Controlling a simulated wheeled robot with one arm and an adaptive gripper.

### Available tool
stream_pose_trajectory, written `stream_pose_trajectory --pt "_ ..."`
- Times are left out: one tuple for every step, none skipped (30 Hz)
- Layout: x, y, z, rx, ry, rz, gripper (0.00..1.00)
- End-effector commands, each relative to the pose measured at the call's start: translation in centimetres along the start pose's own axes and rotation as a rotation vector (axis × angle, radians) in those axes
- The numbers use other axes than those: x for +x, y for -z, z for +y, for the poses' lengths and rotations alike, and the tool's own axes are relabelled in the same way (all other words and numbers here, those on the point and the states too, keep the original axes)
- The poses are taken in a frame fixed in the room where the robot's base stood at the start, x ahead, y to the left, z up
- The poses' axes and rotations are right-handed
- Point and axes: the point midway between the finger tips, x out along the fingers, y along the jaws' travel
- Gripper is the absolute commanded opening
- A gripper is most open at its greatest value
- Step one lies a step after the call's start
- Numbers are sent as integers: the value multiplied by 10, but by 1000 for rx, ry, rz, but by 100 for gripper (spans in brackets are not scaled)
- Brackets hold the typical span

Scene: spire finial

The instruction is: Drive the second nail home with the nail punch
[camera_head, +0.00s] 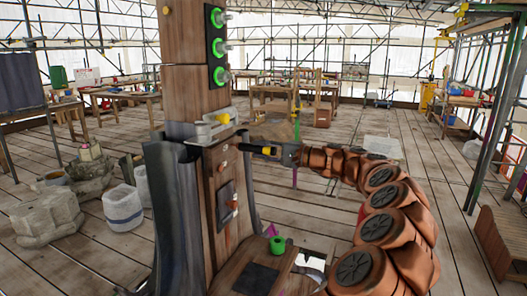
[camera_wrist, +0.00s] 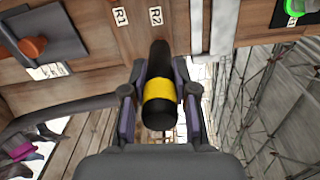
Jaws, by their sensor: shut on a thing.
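My gripper (camera_head: 284,153) is shut on the nail punch (camera_head: 266,151), a black tool with a yellow band. In the wrist view the punch (camera_wrist: 162,101) lies between the two fingers of my gripper (camera_wrist: 160,78). In the head view it lies nearly level, its far end pointing left at the wooden post (camera_head: 224,190), just below the metal collar. In the wrist view its far end is by the label R2 (camera_wrist: 155,16), with the label R1 (camera_wrist: 120,16) to the left. I cannot tell whether it touches the wood. No nail can be made out; the punch covers the spot.
A metal collar (camera_head: 216,127) wraps the post under several green-ringed fittings (camera_head: 219,46). Dark grey sheets (camera_head: 173,200) flank the post. A green cup-like thing (camera_head: 277,244) stands on the ledge below. A white tub (camera_head: 122,207) and stone blocks (camera_head: 45,218) are at left.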

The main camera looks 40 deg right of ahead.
Motion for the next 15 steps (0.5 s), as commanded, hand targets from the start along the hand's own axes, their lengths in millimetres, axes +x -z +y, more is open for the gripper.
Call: stream_pose_trajectory --pt "2 0 -1 -1 2 -1 0" --pt "2 0 -1 -1 2 -1 0" --pt "4 -1 -1 0 2 -1 0" --pt "4 -1 -1 -1 2 -2 0" --pt "5 -1 -1 -1 2 -2 0" --pt "6 -1 -1 -1 1 -2 0" --pt "7 -1 -1 -1 1 -2 0" --pt "8 -1 -1 -1 1 -3 0" --pt "9 -1 -1 -1 1 -3 0" --pt "10 -1 -1 -1 1 -3 0" --pt "10 -1 -1 -1 1 -3 0" --pt "11 -1 -1 -1 1 -3 0" --pt "12 -1 -1 -1 1 -3 0" --pt "12 -1 -1 -1 1 -3 0" --pt "13 -1 -1 -1 1 -3 0"
